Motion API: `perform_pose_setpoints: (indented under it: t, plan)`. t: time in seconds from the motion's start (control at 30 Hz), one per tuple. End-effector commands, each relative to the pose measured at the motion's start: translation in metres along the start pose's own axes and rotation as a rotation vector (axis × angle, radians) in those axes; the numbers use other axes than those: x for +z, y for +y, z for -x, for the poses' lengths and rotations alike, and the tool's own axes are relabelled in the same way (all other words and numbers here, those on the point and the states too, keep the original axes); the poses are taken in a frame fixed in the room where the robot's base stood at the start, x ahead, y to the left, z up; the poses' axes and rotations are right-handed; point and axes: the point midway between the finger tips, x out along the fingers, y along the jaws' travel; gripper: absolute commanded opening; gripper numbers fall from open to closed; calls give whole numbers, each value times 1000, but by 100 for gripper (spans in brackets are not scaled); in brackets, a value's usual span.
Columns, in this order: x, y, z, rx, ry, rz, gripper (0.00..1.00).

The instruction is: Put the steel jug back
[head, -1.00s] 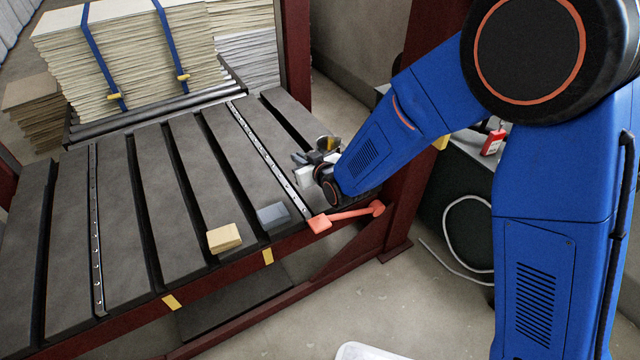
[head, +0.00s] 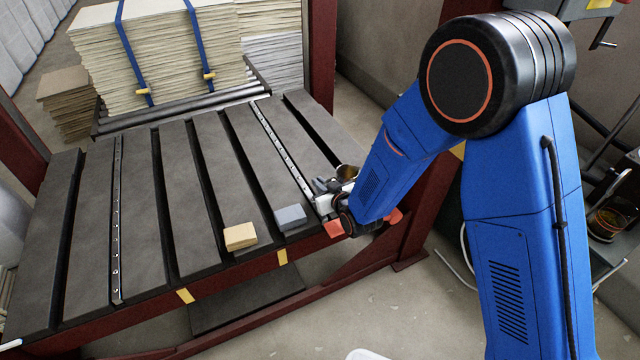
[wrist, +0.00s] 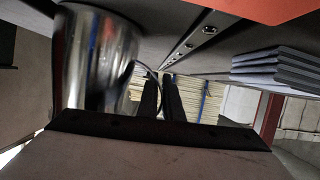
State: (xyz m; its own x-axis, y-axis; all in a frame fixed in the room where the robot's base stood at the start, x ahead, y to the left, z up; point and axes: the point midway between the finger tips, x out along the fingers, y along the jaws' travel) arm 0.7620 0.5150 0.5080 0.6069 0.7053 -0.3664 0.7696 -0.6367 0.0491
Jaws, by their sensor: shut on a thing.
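The steel jug (wrist: 95,60) is a shiny, rounded metal vessel at the left of the wrist view, with a thin curved handle on its right side. My gripper (wrist: 160,98) has its two dark fingers close together at that handle and is shut on it. In the head view, my gripper (head: 326,188) is low at the right front of the slatted bed, and only a small part of the jug (head: 348,172) shows behind my wrist. I cannot tell whether the jug touches the bed.
A tan block (head: 240,237) and a grey block (head: 290,217) lie on the bed's front edge, left of my gripper. A red-orange lever (head: 334,229) is partly hidden by my wrist. Strapped board stacks (head: 165,50) stand at the back. The slats (head: 140,200) at left are clear.

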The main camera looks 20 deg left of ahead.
Motion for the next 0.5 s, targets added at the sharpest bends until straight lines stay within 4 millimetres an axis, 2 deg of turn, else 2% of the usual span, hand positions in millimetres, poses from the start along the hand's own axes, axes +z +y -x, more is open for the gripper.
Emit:
perform_pose_setpoints:
  t: [0.1,0.13,0.2,0.5]
  plan:
    - [0,0,0,0,0,0,0]
    - [0,0,0,0,-1,0,11]
    - [0,0,0,0,-1,0,25]
    - [0,0,1,0,-1,0,25]
